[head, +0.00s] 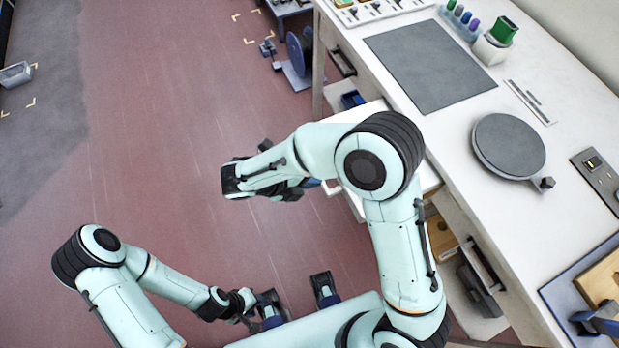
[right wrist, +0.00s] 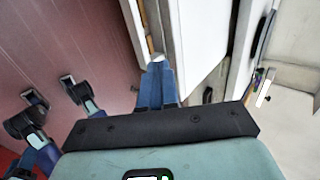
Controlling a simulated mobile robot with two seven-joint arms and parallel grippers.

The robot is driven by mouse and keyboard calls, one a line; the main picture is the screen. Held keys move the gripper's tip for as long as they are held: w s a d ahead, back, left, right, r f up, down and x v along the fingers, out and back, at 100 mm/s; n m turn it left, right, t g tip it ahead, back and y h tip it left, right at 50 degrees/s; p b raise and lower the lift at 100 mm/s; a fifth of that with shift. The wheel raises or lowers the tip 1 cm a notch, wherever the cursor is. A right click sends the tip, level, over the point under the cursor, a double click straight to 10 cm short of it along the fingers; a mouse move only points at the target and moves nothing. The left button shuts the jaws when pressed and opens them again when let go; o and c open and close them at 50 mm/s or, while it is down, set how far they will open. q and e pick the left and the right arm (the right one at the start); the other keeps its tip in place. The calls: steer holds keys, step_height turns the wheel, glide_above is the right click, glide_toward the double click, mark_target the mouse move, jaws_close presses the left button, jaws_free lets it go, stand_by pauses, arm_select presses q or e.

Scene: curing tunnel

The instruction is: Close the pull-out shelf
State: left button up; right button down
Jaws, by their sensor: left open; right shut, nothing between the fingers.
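The pull-out shelf (head: 352,115) is a white board sticking out from the front of the white workbench (head: 550,90). My right forearm hides much of it in the head view. In the right wrist view a white panel that looks like the shelf (right wrist: 186,32) stands just beyond the fingers. My right gripper (head: 313,183) is shut and empty at the shelf's outer edge; its blue fingertips (right wrist: 157,64) look close to that edge, but I cannot tell whether they touch. My left gripper (head: 297,297) is open and empty, low over the floor, away from the shelf.
Below the bench top are a drawer with a dark handle (head: 342,63), a blue item (head: 352,99) and an open compartment with a wooden item (head: 440,240). A round grey plate (head: 509,146) and a grey mat (head: 430,66) lie on top. The red floor (head: 150,130) at left is clear.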

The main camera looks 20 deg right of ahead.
arm_select(q)
steer(key=shift+f+b, duration=0.4)
steer(key=shift+f, duration=0.1)
arm_select(e)
steer(key=x, duration=0.7)
steer(key=shift+w+d, duration=0.1)
steer(key=d+p, duration=0.1)
steer(key=d, duration=0.2)
steer(key=d+p, duration=0.1)
steer(key=d, duration=0.3)
steer(key=d+p, duration=0.1)
steer(key=d, duration=0.2)
steer(key=shift+w+d+r+p, duration=0.15)
steer(key=shift+w+p, duration=0.2)
steer(key=d+p, duration=0.1)
steer(key=d, duration=0.8)
steer(key=w+d+p, duration=0.1)
steer(key=d, duration=0.4)
steer(key=shift+f+p, duration=0.2)
steer(key=shift+p, duration=0.1)
steer(key=shift+w+d, duration=0.1)
steer(key=shift+d, duration=0.35)
arm_select(q)
steer(key=w+r, duration=0.3)
steer(key=r, duration=0.4)
steer(key=shift+t, duration=0.3)
arm_select(e)
steer(key=shift+d, duration=0.1)
